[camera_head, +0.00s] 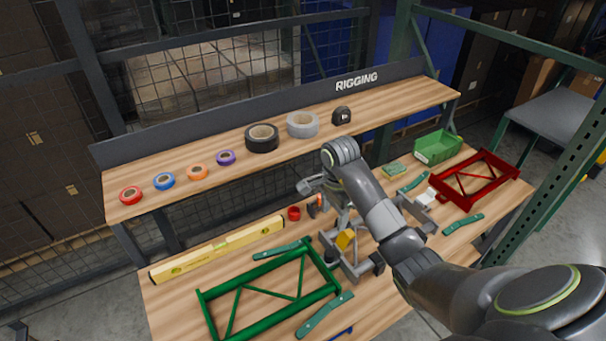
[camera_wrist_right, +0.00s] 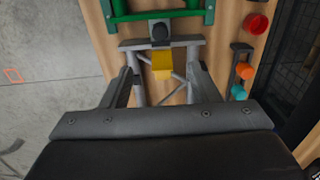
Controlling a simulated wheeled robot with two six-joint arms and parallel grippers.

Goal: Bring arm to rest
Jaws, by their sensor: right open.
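My right arm (camera_head: 375,210) comes in from the lower right and reaches over the workbench. Its gripper (camera_head: 328,198) points down above the bench, partly hidden by the wrist. In the right wrist view the two fingers of this gripper (camera_wrist_right: 160,82) stand wide apart with nothing clamped between them. Beyond them lies a grey metal frame (camera_head: 362,268) with a yellow block (camera_head: 345,240); the block also shows in the wrist view (camera_wrist_right: 162,64). I cannot tell the exact height of the fingers above the frame. My left gripper is not in view.
A green frame (camera_head: 270,295) lies at the front, a red frame (camera_head: 475,182) at the right near a green bin (camera_head: 437,147). A yellow level (camera_head: 217,250) lies at left. A raised shelf (camera_head: 290,145) with several tape rolls runs along the back.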

